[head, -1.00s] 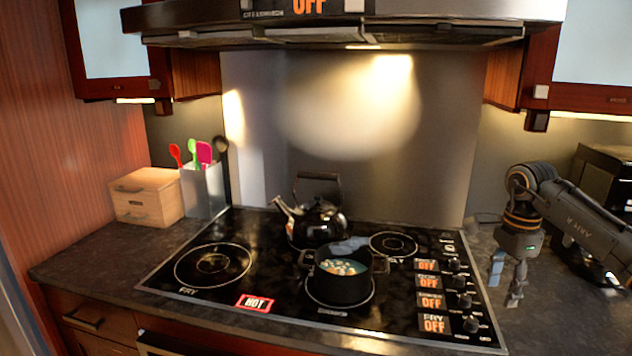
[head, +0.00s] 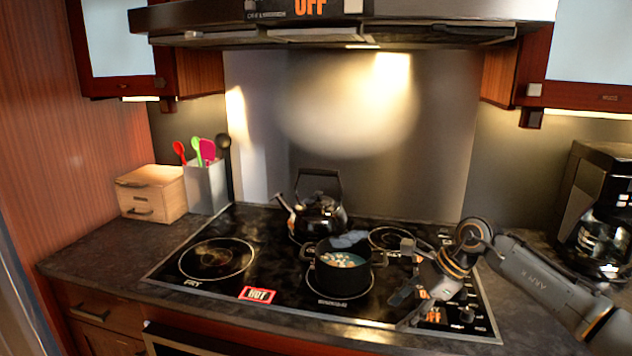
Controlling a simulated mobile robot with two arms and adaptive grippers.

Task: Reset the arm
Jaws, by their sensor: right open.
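My right arm comes in from the right edge of the head view. Its gripper (head: 404,307) is open and empty, low over the right part of the stove, to the right of the black pot. It points down and to the left and covers part of the stove's control panel. My left gripper is not in view.
A black pot (head: 343,278) with pale pieces in liquid stands on the cooktop (head: 200,288), with a black kettle (head: 320,218) behind it. A coffee maker (head: 600,215) stands at the right. A wooden box (head: 151,194) and utensil holder (head: 206,187) stand left. A range hood (head: 340,30) hangs above.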

